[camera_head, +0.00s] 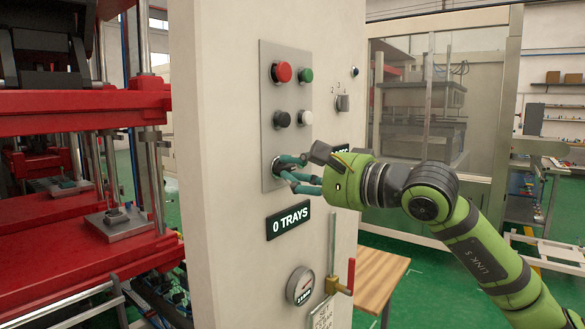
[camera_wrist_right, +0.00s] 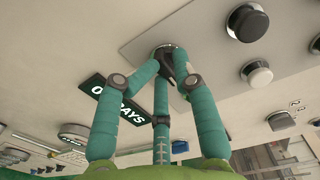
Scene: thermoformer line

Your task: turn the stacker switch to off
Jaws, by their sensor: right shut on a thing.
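The stacker switch (camera_head: 277,167), a dark knob at the bottom of the grey button panel (camera_head: 269,100), is mostly hidden by my fingers in the head view. My right gripper (camera_head: 287,174) reaches in from the right and is shut on this knob. In the right wrist view, the teal fingers of my right gripper (camera_wrist_right: 168,70) close around the black switch knob (camera_wrist_right: 166,62) at the panel face. Which way the knob points cannot be told. My left gripper is not in view.
Above the switch are red (camera_head: 281,72), green (camera_head: 306,75), black (camera_head: 282,119) and white (camera_head: 305,118) buttons. A "0 TRAYS" display (camera_head: 288,220) sits just below the panel. Lower are a gauge (camera_head: 300,285) and a red-handled valve (camera_head: 350,275). Red machinery (camera_head: 75,228) stands left.

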